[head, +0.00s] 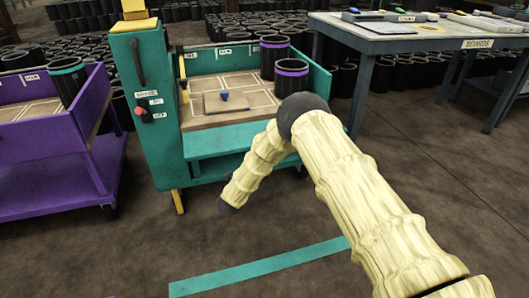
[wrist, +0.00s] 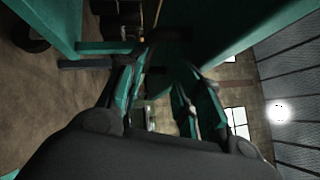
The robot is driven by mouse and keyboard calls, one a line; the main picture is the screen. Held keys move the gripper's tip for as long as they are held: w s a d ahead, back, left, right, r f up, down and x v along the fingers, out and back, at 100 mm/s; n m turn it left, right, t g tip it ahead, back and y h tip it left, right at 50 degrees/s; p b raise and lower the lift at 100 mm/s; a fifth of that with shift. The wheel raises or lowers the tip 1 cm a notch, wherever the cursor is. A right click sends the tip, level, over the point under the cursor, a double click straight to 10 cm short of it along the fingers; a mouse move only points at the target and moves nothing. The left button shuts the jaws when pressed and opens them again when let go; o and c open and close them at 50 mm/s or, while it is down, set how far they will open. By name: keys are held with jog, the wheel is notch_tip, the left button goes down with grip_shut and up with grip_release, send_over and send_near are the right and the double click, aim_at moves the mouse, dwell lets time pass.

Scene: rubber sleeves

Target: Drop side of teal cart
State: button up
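The teal cart (head: 155,85) stands ahead in the head view, with a tall end panel on its left. A teal board (head: 225,141) runs along the near edge of its bed; I cannot tell how far it is tilted. A yellow strip (head: 183,78) shows on the tall panel's inner edge. My arm bends down in front of the cart, and its lower end hides my gripper in that view. In the wrist view my gripper (wrist: 165,75) has its two fingers apart, with nothing visible between them. A teal surface (wrist: 225,25) is close beyond them.
Two dark sleeves, one purple-banded (head: 291,78) and one behind it (head: 273,52), stand on the cart bed. A purple cart (head: 50,140) is at the left. A table (head: 400,42) stands at the right. Floor around the teal floor stripe (head: 260,267) is clear.

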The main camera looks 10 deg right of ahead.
jog(key=shift+v, duration=2.8)
